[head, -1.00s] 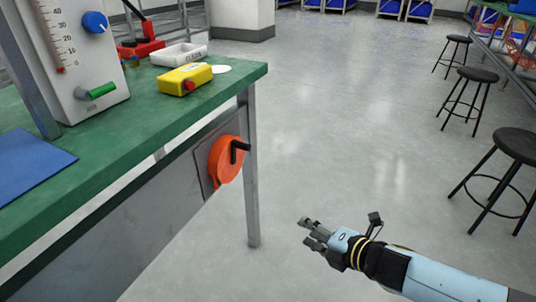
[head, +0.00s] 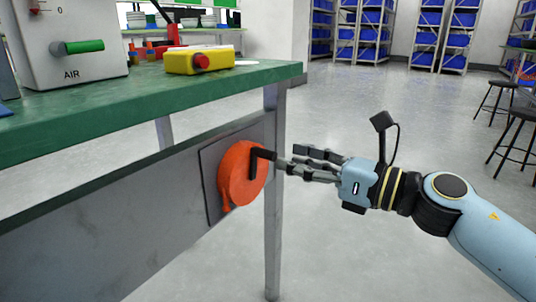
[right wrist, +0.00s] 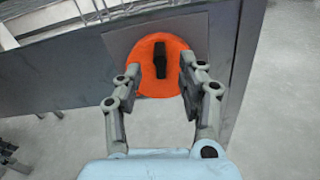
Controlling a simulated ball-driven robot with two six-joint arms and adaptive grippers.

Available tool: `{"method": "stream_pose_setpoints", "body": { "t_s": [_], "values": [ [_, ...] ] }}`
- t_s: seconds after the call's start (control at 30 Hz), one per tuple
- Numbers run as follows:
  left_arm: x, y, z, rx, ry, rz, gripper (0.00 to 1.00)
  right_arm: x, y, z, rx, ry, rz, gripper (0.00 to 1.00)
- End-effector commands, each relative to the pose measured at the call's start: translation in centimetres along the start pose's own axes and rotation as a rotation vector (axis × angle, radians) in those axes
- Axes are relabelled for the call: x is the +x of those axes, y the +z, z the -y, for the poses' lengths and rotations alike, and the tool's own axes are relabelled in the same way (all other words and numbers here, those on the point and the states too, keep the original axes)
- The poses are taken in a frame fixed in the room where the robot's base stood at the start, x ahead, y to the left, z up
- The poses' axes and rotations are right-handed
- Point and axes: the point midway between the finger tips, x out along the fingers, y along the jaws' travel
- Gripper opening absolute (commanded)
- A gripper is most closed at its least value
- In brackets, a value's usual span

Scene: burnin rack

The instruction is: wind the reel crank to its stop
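The orange reel (head: 240,178) is mounted on a grey plate on the panel under the green bench top. Its black crank handle (head: 262,155) sticks out from the upper part of the reel. My right gripper (head: 285,158) is at the reel, its fingers pointing at the handle. In the right wrist view the reel (right wrist: 150,85) lies ahead, and the handle (right wrist: 160,60) stands between the two spread fingertips (right wrist: 160,72), with gaps on both sides. Whether the fingertips reach alongside the handle is hard to tell. My left gripper is not in view.
The green bench (head: 150,108) is above the reel, with a yellow box with a red button (head: 198,60) and an air panel (head: 75,45) on it. A bench leg (head: 273,200) stands just right of the reel. Stools (head: 515,135) are far right; the floor between is clear.

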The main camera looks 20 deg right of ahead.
Motion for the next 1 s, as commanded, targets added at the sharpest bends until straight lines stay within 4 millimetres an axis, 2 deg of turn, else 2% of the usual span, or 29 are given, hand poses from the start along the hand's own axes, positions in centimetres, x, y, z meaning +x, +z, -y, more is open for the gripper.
{"method": "stream_pose_setpoints", "body": {
  "t_s": [0.1, 0.3, 0.47, 0.7, 1.0],
  "values": [
    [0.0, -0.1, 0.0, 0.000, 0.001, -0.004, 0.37, 2.6, 0.0, 0.0, 0.004, -0.002, 0.005, 0.40],
    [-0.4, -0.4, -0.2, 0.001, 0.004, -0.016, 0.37, 5.5, -0.2, 0.1, 0.004, -0.002, 0.000, 0.40],
    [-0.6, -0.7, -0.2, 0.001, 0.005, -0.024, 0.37, 6.3, -0.1, 0.0, 0.003, 0.000, -0.001, 0.40],
    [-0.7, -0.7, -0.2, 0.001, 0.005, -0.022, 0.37, 6.4, -0.1, 0.0, 0.003, -0.001, -0.002, 0.40],
    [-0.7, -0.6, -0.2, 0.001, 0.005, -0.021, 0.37, 6.3, -0.1, 0.0, 0.003, -0.001, -0.002, 0.02]
  ]
}}
